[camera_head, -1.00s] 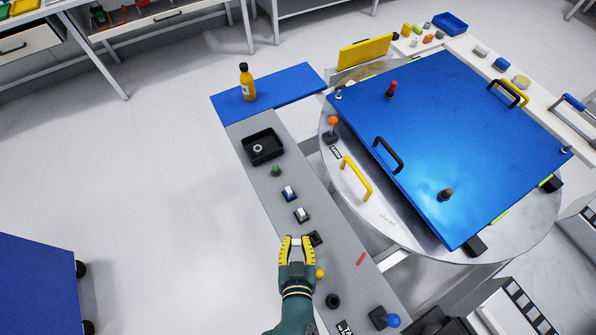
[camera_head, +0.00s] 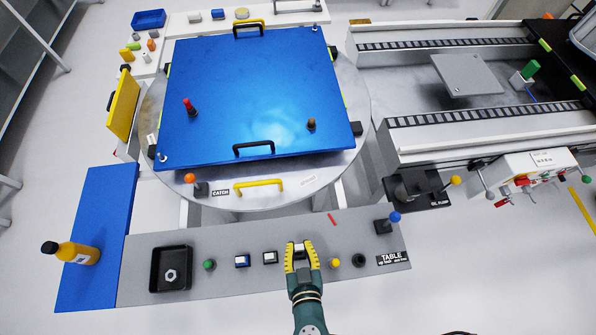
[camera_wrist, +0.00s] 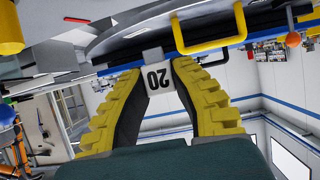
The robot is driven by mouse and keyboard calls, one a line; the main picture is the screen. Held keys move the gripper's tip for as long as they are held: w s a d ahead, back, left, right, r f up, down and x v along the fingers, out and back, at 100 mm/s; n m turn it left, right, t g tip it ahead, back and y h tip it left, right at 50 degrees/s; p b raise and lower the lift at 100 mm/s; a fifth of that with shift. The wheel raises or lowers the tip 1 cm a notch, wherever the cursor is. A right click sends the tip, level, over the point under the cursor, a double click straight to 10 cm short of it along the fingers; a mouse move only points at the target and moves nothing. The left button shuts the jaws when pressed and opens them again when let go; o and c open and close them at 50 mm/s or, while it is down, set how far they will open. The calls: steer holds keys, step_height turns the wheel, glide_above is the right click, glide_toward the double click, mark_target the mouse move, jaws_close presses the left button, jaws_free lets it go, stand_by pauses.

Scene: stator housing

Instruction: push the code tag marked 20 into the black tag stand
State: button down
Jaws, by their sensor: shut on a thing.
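The code tag marked 20 (camera_wrist: 155,79) is a small white block held between my yellow-and-black fingertips; its number shows upside down in the wrist view. My gripper (camera_head: 299,250) is shut on the tag (camera_head: 299,249) over the grey panel, between a white-topped block and a yellow knob. It also shows in the wrist view (camera_wrist: 155,70). I cannot tell whether the tag touches the stand.
On the grey panel (camera_head: 215,285) are a black tray (camera_head: 158,284) with a nut, a green knob (camera_head: 209,264), two small blocks (camera_head: 242,261) (camera_head: 270,257), a yellow knob (camera_head: 335,263) and a blue-ended lever (camera_head: 388,223). The turntable with a blue plate (camera_head: 250,90) stands behind.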

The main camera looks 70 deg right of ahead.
mark_target(298, 256)
steer(key=shift+f, duration=0.1)
steer(key=shift+w+f+b, duration=0.1)
steer(key=shift+f+b, duration=0.75)
steer(key=shift+b, duration=0.25)
steer(key=shift+f+b, duration=2.05)
steer(key=shift+f, duration=0.1)
steer(key=shift+f+b, duration=1.15)
steer(key=shift+f, duration=0.15)
steer(key=c, duration=0.7)
jaws_free()
steer(key=shift+a+r, duration=0.15)
steer(key=shift+a, duration=0.05)
steer(key=shift+p+v, duration=1.15)
steer(key=shift+v, duration=0.85)
